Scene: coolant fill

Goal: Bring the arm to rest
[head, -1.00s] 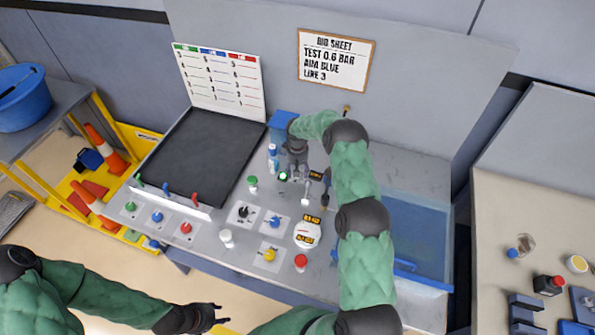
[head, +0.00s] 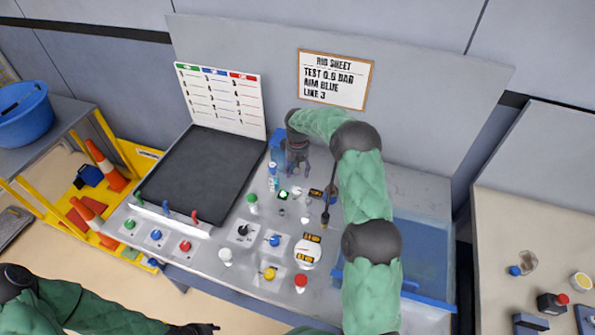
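My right arm in its green sleeve reaches up over the grey bench from the bottom right. Its gripper (head: 295,172) points down near the back of the bench, with its fingers apart and nothing seen between them. It hangs in front of a blue block (head: 275,146) and above small fittings and a green-lit spot (head: 283,194). My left gripper (head: 203,328) is low at the bottom edge, in front of the bench, partly cut off. I cannot make out its finger gap. The rig sheet (head: 334,78) reads test 0.6 bar, aim blue, line 3.
A blue-tinted tray (head: 425,262) lies right of my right arm. A dark mat (head: 200,174) is clear at left. A side table (head: 495,232) with containers stands at right.

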